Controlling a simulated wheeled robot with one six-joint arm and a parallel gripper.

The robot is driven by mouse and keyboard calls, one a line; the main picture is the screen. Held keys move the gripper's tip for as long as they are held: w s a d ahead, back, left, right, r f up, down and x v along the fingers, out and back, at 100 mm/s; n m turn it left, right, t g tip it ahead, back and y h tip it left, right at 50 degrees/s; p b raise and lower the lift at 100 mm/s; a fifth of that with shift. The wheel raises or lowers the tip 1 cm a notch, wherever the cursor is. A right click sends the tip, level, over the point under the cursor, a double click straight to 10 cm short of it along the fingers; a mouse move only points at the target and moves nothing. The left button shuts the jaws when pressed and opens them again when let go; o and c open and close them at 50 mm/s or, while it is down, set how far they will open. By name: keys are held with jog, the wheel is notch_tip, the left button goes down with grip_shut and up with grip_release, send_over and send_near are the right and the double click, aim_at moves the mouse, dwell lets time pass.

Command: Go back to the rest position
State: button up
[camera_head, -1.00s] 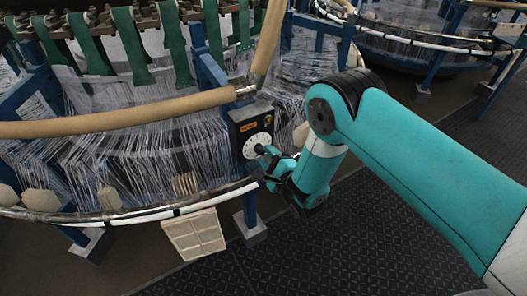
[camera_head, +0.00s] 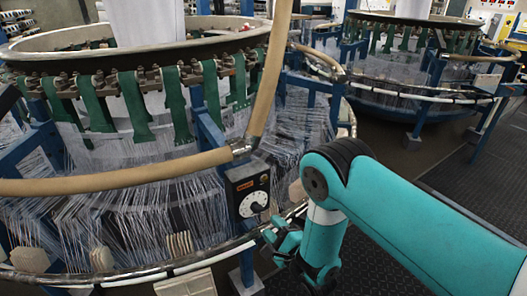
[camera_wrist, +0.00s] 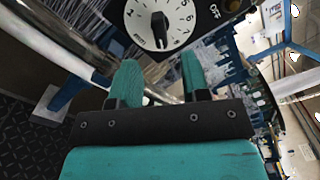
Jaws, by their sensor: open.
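My gripper (camera_head: 274,232) is open and empty, just below and right of the loom's dial box in the head view. In the wrist view its two teal fingers (camera_wrist: 160,78) stand apart with nothing between them. The black control box (camera_head: 247,189) carries a white dial (camera_head: 254,204) with a black knob. In the wrist view the dial (camera_wrist: 160,20) lies beyond the fingertips, with its black pointer knob (camera_wrist: 159,28) pointing roughly down in the picture and an OFF label beside it. The fingers are clear of the knob.
The circular loom's tan hose rail (camera_head: 110,184) and metal lower ring (camera_head: 190,262) curve close by my gripper. A blue post (camera_head: 246,270) stands below the box. A second loom (camera_head: 430,90) is behind at right. Dark patterned floor (camera_head: 395,262) is open at right.

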notch_tip(320, 180, up, 18)
jog(key=w+d+r+n+g+h+p, duration=0.1)
jog(key=w+d+n+g+h, duration=0.15)
jog(key=n+g, duration=0.45)
jog(key=s+d+r+n+g+h, duration=0.1)
jog(key=s+d+r+n+g, duration=0.1)
jog(key=s+r+n, duration=0.3)
jog(key=s+d+r+n+g+h, duration=0.1)
jog(key=s+d+r+n+g, duration=0.2)
jog(key=s, duration=1)
jog(key=s+d+r+n+g+h+p, duration=0.1)
jog(key=s+d+r+n+g, duration=0.1)
jog(key=s+d+r+n, duration=0.3)
jog(key=s+r+n, duration=0.2)
jog(key=s+n, duration=0.1)
jog(key=s, duration=0.1)
jog(key=shift+d+g, duration=0.25)
jog(key=shift+g, duration=0.05)
